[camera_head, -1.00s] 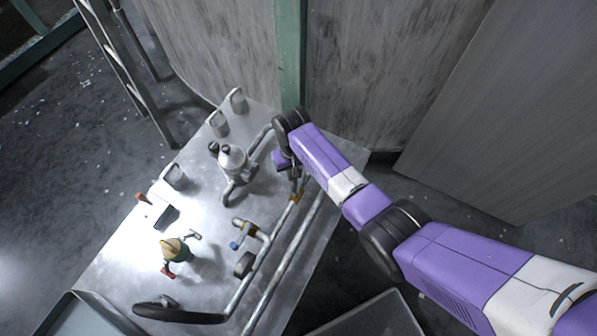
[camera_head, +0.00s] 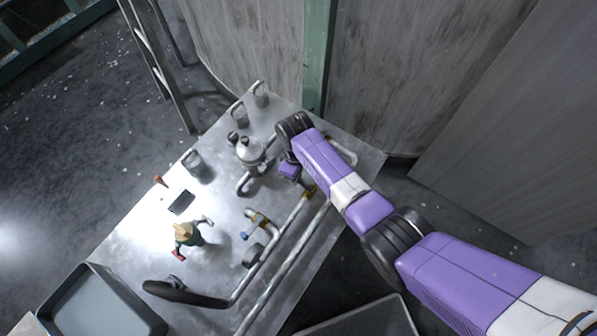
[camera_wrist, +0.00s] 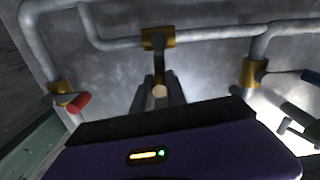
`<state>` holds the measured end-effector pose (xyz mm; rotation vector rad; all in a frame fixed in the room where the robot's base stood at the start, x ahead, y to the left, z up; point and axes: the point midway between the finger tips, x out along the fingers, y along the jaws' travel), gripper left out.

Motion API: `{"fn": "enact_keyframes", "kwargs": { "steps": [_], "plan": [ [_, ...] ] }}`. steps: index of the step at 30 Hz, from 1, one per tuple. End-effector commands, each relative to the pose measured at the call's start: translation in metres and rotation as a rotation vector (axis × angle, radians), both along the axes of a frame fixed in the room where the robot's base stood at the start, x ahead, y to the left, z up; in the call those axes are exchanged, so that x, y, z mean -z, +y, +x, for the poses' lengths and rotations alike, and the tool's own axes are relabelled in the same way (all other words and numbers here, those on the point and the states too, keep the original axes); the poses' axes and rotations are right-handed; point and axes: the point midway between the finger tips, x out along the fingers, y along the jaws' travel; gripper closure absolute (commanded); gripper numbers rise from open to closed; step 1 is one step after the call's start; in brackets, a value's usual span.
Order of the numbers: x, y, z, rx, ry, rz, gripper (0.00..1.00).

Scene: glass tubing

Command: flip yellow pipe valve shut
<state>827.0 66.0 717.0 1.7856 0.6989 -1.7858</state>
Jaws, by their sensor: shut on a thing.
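A brass-coloured valve body (camera_wrist: 158,38) sits on the grey pipework at the upper middle of the wrist view. Its handle runs down from it and ends in a pale tan tip (camera_wrist: 159,91). My gripper (camera_wrist: 158,98) is shut on this handle, one dark finger on either side of the tip. In the head view my gripper (camera_head: 303,181) is at the pipes, beside a brass valve (camera_head: 309,193), and my wrist partly hides it. The handle's yellow colour is hard to make out in the dim light.
A red-handled valve (camera_wrist: 76,103) is at the left of the wrist view and another brass valve (camera_wrist: 253,72) at the right. A grey tray (camera_head: 103,305) lies lower left.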

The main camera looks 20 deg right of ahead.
Motion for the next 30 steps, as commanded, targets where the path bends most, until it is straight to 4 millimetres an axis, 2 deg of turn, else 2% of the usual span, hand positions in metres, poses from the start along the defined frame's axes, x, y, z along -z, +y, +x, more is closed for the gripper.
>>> {"fn": "enact_keyframes", "kwargs": {
  "steps": [9,22,23,26,30],
  "plan": [
    [-0.0001,0.0044,-0.0029,-0.086,0.001,0.001,1.0],
    [0.0001,0.0052,-0.0035,-0.096,0.001,0.001,1.0],
    [0.0001,0.0052,-0.0035,-0.096,0.001,0.001,0.81],
    [0.0001,0.005,-0.0036,-0.096,0.001,0.001,0.61],
    [0.0001,0.0047,-0.0033,-0.095,0.001,0.001,0.61]
  ]
}}
